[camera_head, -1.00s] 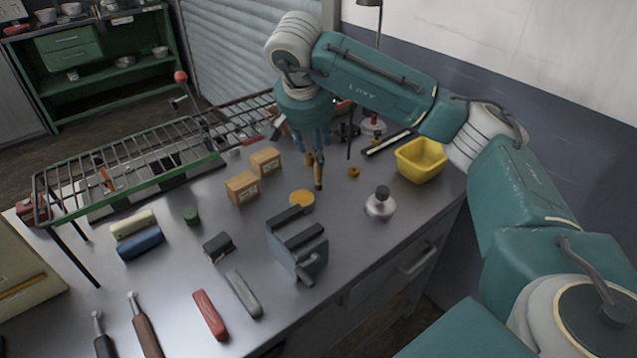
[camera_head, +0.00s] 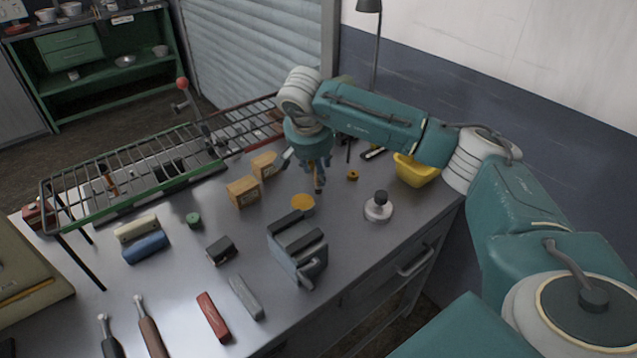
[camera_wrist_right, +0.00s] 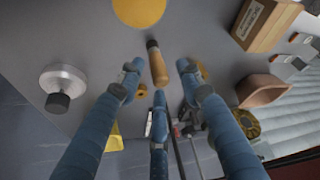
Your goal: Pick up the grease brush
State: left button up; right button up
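The grease brush appears to be the slim wooden-handled piece with a dark end (camera_head: 319,183), near the middle of the bench in the head view. In the right wrist view its handle (camera_wrist_right: 158,66) lies just beyond and between my spread fingertips. My right gripper (camera_head: 306,168) reaches down over the bench around it. In the wrist view the blue fingers of this gripper (camera_wrist_right: 158,82) are apart, with nothing held. The brush's lower part is partly hidden by the fingers in the head view. My left gripper is not in view.
A yellow disc (camera_head: 303,204) lies just in front of the brush. Cardboard boxes (camera_head: 243,191) stand to its left, a silver oil can (camera_head: 378,207) to its right, and a yellow bin (camera_head: 416,172) behind. A wire rack (camera_head: 150,160) spans the back left.

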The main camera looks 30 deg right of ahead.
grip_shut()
jog(key=shift+r, duration=0.1)
